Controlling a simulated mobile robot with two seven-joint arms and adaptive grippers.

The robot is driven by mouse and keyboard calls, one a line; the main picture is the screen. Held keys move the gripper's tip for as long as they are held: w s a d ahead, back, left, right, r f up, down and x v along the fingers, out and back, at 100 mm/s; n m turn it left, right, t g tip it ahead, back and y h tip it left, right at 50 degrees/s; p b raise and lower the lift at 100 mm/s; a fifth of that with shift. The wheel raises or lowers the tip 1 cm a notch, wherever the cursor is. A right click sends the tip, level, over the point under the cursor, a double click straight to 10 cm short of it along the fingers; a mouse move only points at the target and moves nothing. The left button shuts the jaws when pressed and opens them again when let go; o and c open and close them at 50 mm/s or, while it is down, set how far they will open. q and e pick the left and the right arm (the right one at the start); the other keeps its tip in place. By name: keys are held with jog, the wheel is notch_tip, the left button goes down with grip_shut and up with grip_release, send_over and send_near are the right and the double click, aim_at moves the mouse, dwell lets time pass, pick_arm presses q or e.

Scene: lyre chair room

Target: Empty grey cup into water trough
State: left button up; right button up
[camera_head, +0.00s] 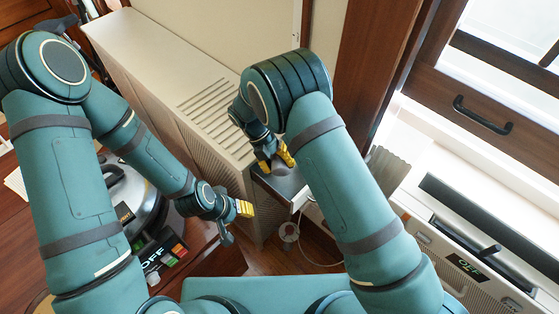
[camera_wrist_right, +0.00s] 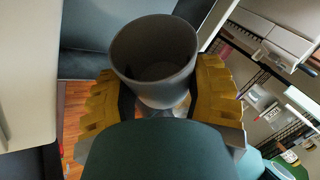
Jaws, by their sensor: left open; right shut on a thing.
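The grey cup (camera_wrist_right: 155,62) is between the yellow fingers of my right gripper (camera_wrist_right: 160,105) in the right wrist view. Its open mouth faces the camera; the inside looks shaded and I cannot tell whether it holds liquid. In the head view my right gripper (camera_head: 277,160) is low over a dark grey box-like thing (camera_head: 285,187), perhaps the water trough; the cup is mostly hidden there. I cannot tell whether cup and box touch. My left gripper (camera_head: 243,208) is open and empty, left of and nearer than the box.
A cream slatted cabinet (camera_head: 165,75) stands behind the arms. A wooden post (camera_head: 375,60) and a window are at the right. A white unit (camera_head: 470,245) marked OFF is at right front. A round black-and-silver appliance (camera_head: 125,195) is on the wooden surface at left.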

jog(key=shift+s+f+t, duration=0.1)
jog(key=shift+s+t, duration=0.15)
jog(key=shift+t, duration=0.35)
jog(key=shift+s+t, duration=0.1)
jog(key=shift+t, duration=0.3)
jog(key=t, duration=0.1)
jog(key=m+t+b, duration=0.1)
jog(key=shift+s+r+t, duration=0.3)
jog(key=shift+s+r, duration=0.05)
jog(key=shift+r, duration=0.05)
jog(key=shift+r+b, duration=0.15)
jog(key=shift+b, duration=0.15)
jog(key=shift+w, duration=0.1)
